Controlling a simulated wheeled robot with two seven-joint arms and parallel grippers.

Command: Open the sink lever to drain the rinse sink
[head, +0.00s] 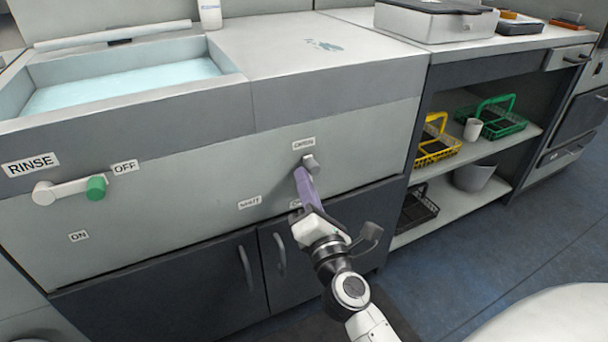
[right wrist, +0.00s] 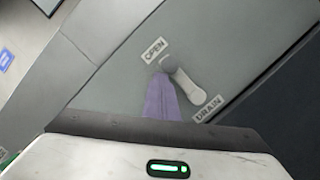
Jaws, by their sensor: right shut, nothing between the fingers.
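The drain lever (head: 311,163) is on the front panel below the sink counter, its grey knob by the OPEN label (head: 304,144). In the right wrist view, the pale lever (right wrist: 188,88) runs from the DRAIN label (right wrist: 207,108) up to the OPEN label. The SHUT label (head: 249,202) is lower left. My right gripper (head: 302,178), with purple fingers, is shut and empty, its tips beside the knob on the left. I cannot tell whether they touch. The rinse sink (head: 225,62) holds pale blue water (head: 120,84). My left gripper is out of view.
The rinse lever (head: 65,189) has its green knob by the OFF label. Dark cabinet doors (head: 215,275) with handles are below. Open shelves on the right hold a yellow basket (head: 436,145), a green basket (head: 503,122) and a white cup (head: 473,129). A white bottle (head: 210,14) stands on the counter.

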